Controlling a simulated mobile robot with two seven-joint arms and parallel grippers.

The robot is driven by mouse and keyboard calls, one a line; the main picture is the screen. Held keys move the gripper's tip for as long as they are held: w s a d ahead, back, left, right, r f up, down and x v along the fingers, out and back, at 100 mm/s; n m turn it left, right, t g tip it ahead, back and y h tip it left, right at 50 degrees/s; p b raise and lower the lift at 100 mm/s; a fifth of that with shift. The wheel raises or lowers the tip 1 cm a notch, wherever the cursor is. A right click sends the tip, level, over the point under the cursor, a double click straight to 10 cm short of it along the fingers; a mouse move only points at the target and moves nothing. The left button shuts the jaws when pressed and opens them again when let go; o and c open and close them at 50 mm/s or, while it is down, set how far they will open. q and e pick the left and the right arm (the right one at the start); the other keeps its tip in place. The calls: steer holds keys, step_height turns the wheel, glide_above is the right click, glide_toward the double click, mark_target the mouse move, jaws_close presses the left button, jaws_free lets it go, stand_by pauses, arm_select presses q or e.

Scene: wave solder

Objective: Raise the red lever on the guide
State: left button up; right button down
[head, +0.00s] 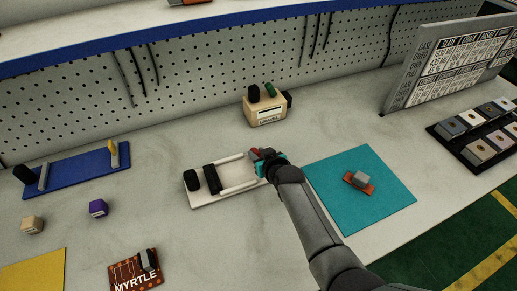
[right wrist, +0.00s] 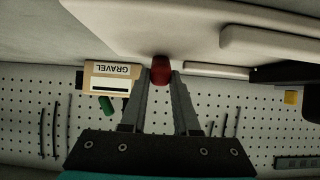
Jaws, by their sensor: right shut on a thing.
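The guide (head: 205,200) is a pale board with two white rails and black blocks, lying mid-bench in the head view. The red lever (head: 254,154) shows at the guide's right end, partly hidden by my right gripper (head: 266,157). In the right wrist view the red lever (right wrist: 161,68) sits between the fingertips of my right gripper (right wrist: 161,78), which is shut on it. The guide's pale underside or edge (right wrist: 190,25) fills the top of that view. How far the lever is tilted cannot be told. My left gripper is not in view.
A beige box labelled GRAVEL (head: 265,111) stands behind the guide. A teal mat (head: 375,210) with a small part lies to the right. A MYRTLE board (head: 125,278) and a blue fixture (head: 75,175) are at left. A pegboard (head: 200,80) bounds the back.

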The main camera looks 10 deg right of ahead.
steer(key=g+p, duration=0.1)
steer(key=w+r+g+p, duration=0.1)
steer(key=p, duration=0.1)
steer(key=shift+a+r+h, duration=0.15)
steer(key=shift+h, duration=0.15)
steer(key=shift+w+g+p, duration=0.15)
steer(key=shift+g+p, duration=0.2)
steer(key=shift+g, duration=0.45)
steer(key=shift+w+a+r+g+h, duration=0.1)
steer(key=shift+w+g+h, duration=0.15)
steer(key=shift+g+h, duration=0.25)
steer(key=c, duration=0.6)
jaws_free()
steer(key=shift+c, duration=0.2)
steer(key=shift+r, duration=0.1)
